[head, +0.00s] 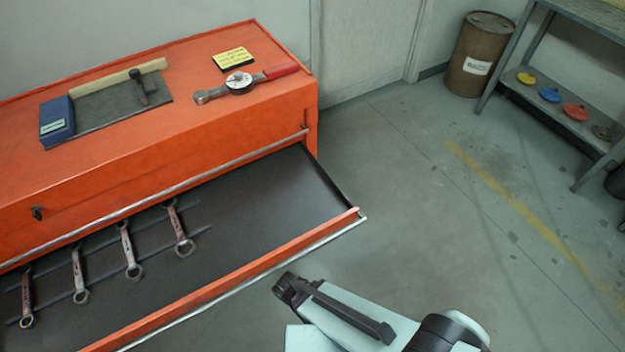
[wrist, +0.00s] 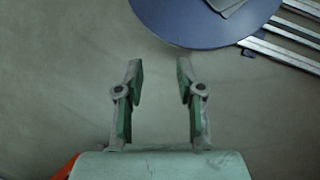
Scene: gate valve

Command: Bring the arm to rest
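My gripper (wrist: 160,70) is open in the wrist view. Its two fingers are apart with nothing between them, and the bare grey floor lies behind them. In the head view, my pale arm (head: 355,325) shows at the bottom, right of the open drawer's front. The gripper's fingers cannot be made out there. The arm appears apart from the drawer front in the picture.
An orange tool chest (head: 225,135) stands at left, its drawer (head: 265,195) open with several wrenches inside. A torque wrench (head: 240,83) lies on top. A rusty drum (head: 478,55) and metal shelf (head: 562,122) stand back right. The middle floor is clear.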

